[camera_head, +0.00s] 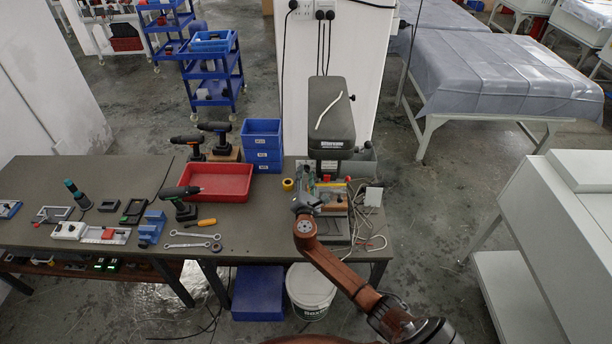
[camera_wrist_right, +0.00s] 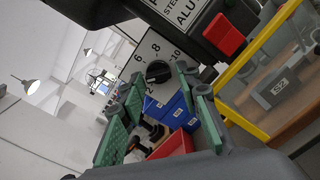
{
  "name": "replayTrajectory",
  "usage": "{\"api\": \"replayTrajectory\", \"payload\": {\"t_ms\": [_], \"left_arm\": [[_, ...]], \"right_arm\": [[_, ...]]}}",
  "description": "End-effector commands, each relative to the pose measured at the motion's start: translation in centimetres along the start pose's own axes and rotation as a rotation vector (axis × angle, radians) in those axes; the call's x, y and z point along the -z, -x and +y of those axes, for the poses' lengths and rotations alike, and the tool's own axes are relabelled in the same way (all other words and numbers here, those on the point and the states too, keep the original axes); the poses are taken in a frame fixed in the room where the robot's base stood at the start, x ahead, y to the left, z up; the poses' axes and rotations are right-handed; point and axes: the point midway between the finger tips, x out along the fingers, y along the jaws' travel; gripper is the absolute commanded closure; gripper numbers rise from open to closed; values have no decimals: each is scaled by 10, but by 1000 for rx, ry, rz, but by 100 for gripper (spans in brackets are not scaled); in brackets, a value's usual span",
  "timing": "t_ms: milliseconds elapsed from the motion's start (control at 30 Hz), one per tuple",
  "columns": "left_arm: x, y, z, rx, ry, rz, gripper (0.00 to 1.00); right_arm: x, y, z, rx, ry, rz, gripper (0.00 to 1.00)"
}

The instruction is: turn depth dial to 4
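The depth dial is a black round knob (camera_wrist_right: 158,71) on a white numbered plate (camera_wrist_right: 150,51) in the right wrist view. The digits 2, 6, 8 and 10 show around it; the 4 is not readable. I cannot tell where the knob points. My right gripper (camera_wrist_right: 160,88) is open, its two green-padded fingers apart, with the knob showing between and just beyond the tips. I see no clear contact. In the head view the right gripper (camera_head: 307,194) is at the front of the grey machine (camera_head: 331,108), and the dial cannot be made out. My left gripper is not in view.
A red switch (camera_wrist_right: 224,35) and a yellow bar (camera_wrist_right: 240,80) are close to the right of the dial. A red tray (camera_head: 220,183), blue bins (camera_head: 262,140) and drills stand left of the machine on the bench (camera_head: 130,180). Loose cables lie to its right.

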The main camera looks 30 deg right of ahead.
Motion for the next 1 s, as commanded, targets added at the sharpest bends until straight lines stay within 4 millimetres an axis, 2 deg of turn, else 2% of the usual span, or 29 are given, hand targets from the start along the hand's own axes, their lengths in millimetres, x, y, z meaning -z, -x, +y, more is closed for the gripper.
{"api": "replayTrajectory", "payload": {"t_ms": [167,267,700,833,1000], "left_arm": [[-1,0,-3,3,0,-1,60],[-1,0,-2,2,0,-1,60],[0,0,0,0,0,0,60],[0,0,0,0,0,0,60],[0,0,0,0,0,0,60]], "right_arm": [[0,2,1,-1,-1,0,70],[0,10,1,-1,-2,0,70],[0,94,-1,1,-2,2,70],[0,110,-1,1,-1,0,70],[0,119,0,0,-1,0,70]]}}
